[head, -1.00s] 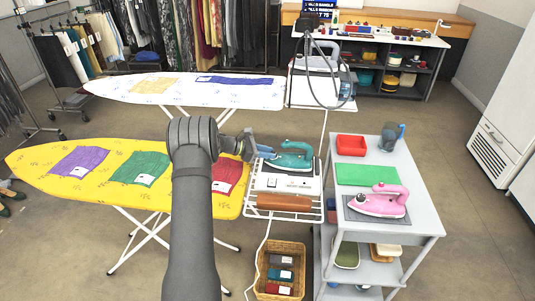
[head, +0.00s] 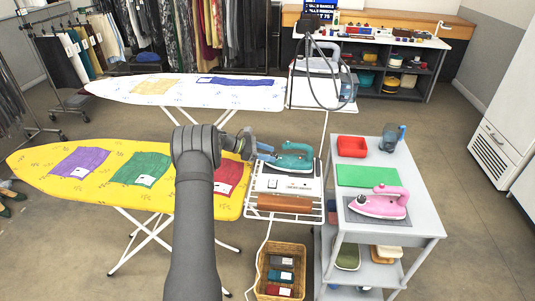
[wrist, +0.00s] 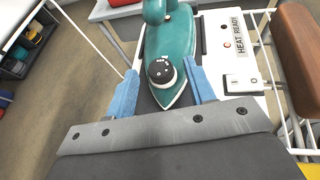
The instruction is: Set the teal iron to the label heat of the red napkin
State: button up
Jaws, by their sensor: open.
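The teal iron (head: 291,157) rests on the white control base at the right end of the yellow ironing board (head: 40,166). In the wrist view the iron (wrist: 176,40) points its tip toward me, with its black heat dial (wrist: 161,72) near the tip. My gripper (wrist: 163,92) is open, its blue fingers on either side of the iron's nose and dial. I cannot tell if they touch it. The red napkin (head: 229,175) lies on the board, partly hidden behind my arm. Its white label shows but is too small to read.
The base has a rocker switch (wrist: 241,83) and a "HEAT READY" lamp. A brown roll (head: 284,203) lies in front. Purple (head: 80,162) and green (head: 141,169) napkins lie on the board. A pink iron (head: 381,204) stands on the grey cart to the right.

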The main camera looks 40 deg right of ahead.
jog(key=v, duration=1.7)
jog(key=shift+a+r, duration=0.15)
jog(key=shift+a, duration=0.05)
jog(key=x, duration=1.7)
jog(key=shift+d, duration=0.2)
